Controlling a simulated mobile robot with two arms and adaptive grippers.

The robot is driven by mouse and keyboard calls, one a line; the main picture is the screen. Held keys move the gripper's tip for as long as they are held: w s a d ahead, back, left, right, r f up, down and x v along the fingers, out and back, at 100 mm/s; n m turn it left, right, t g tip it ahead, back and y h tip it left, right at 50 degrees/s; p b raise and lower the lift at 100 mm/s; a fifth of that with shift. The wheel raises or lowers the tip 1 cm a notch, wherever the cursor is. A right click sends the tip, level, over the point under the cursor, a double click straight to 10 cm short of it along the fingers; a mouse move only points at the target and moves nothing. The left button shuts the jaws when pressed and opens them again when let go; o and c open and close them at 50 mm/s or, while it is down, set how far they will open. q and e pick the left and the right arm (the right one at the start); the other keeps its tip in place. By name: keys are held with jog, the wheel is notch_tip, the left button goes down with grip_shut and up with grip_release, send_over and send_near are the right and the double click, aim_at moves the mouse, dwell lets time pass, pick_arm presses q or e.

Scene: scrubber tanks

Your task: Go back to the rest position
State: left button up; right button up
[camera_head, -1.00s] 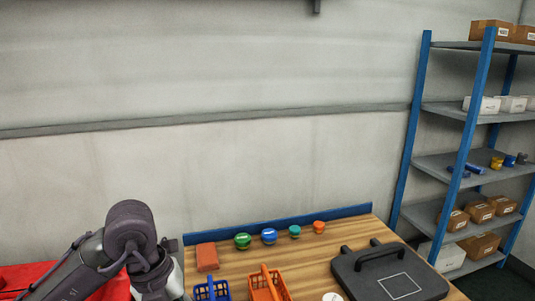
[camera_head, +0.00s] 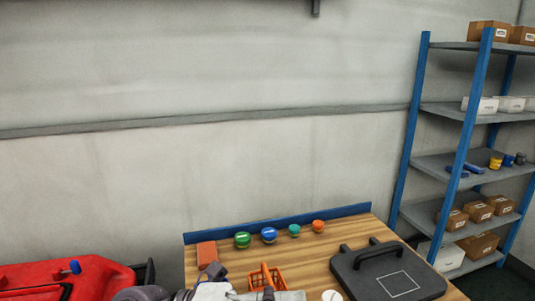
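My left arm (camera_head: 145,293) lies low along the bottom edge, reaching right across the front of the wooden table (camera_head: 330,239). Its pale wrist and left gripper (camera_head: 272,296) are partly cut off by the frame's edge. The fingertips are not clear, so I cannot tell whether it is open or shut. The arm hides the blue basket and covers the lower part of the orange basket (camera_head: 268,276). My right gripper is out of view.
Green (camera_head: 242,240), blue (camera_head: 269,235), teal (camera_head: 294,230) and orange (camera_head: 318,226) caps line the table's back beside a reddish block (camera_head: 206,253). A dark case (camera_head: 388,272) lies right. A red machine (camera_head: 75,275) stands left, a blue shelf rack (camera_head: 470,150) right.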

pick_arm(q)
jog(key=w+a+r+n+t+y, duration=0.1)
jog(key=w+a+n+t+y, duration=0.5)
jog(key=n+t, duration=0.6)
jog(key=w+a+r+n+t+y, duration=0.1)
jog(key=w+a+n+t+y, duration=0.25)
jog(key=a+n+t, duration=0.65)
jog(key=a+f+n+g+y, duration=0.25)
jog(key=f+n+y, duration=0.25)
jog(key=f, duration=0.4)
jog(key=a+f+n+g+y, duration=0.2)
jog(key=a+f+n+y, duration=0.3)
jog(key=f, duration=0.3)
jog(key=s+f+n+g, duration=0.1)
jog(key=s+f+g, duration=1.2)
jog(key=s+f, duration=0.75)
notch_tip(320, 180, down, 22)
jog(key=s+g, duration=0.1)
jog(key=s+a+f+g, duration=0.1)
jog(key=s+a+f, duration=0.1)
jog(key=s+f, duration=1.5)
jog(key=shift+s+a+f, duration=0.3)
jog(key=shift+s+f, duration=0.1)
jog(key=shift+f, duration=0.4)
